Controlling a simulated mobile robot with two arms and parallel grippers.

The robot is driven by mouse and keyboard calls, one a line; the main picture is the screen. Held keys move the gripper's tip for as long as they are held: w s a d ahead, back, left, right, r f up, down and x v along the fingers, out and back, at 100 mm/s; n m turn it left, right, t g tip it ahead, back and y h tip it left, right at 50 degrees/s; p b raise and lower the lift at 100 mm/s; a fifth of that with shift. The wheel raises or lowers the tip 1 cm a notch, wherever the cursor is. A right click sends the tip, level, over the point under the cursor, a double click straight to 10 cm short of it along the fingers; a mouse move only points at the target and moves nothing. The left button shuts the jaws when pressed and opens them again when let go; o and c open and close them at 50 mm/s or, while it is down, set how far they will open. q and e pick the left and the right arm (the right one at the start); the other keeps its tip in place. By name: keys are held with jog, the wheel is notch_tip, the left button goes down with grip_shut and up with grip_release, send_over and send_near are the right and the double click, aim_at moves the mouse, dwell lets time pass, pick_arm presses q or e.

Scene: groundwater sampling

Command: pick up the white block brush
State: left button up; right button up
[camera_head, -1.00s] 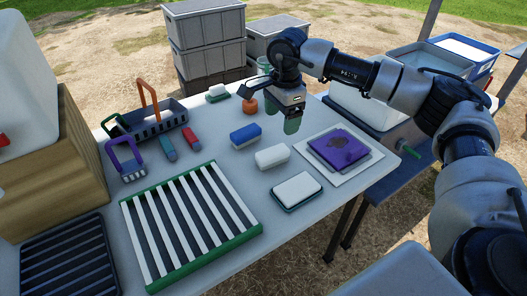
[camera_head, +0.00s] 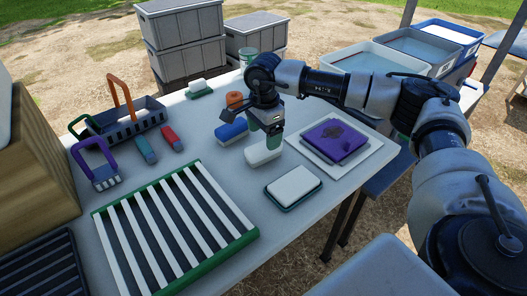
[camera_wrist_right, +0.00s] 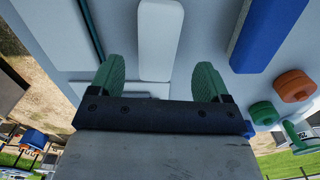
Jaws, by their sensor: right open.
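The white block brush (camera_head: 262,156) lies on the table, in front of the blue block (camera_head: 231,132). My right gripper (camera_head: 274,142) is over it, its green fingertips pointing down and partly covering it in the head view. In the right wrist view the brush (camera_wrist_right: 160,38) lies lengthwise between the lines of the two spread green fingers of my right gripper (camera_wrist_right: 158,80). The jaws are open and empty; I cannot tell how much height separates the fingertips from the brush. My left gripper is in neither view.
A white block on a dark green-edged tray (camera_head: 293,186) is close in front. A purple cloth (camera_head: 335,139) on a white board lies to the right. An orange round piece (camera_head: 235,99) stands behind. A slatted green-and-white rack (camera_head: 172,230) fills the front left.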

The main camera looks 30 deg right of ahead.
aim_at(263, 145)
notch_tip(263, 145, down, 5)
jog(key=shift+s+a+f, duration=0.15)
jog(key=shift+f, duration=0.05)
jog(key=c, duration=1)
jog(key=shift+r, duration=0.2)
jog(key=shift+r, duration=0.25)
notch_tip(263, 145, up, 4)
jog(key=shift+s+f, duration=0.15)
jog(key=shift+f, duration=0.05)
jog(key=s+r, duration=0.6)
jog(key=s, duration=0.5)
jog(key=shift+s+a+r, duration=0.2)
jog(key=shift+s+r, duration=0.05)
jog(key=shift+r, duration=0.05)
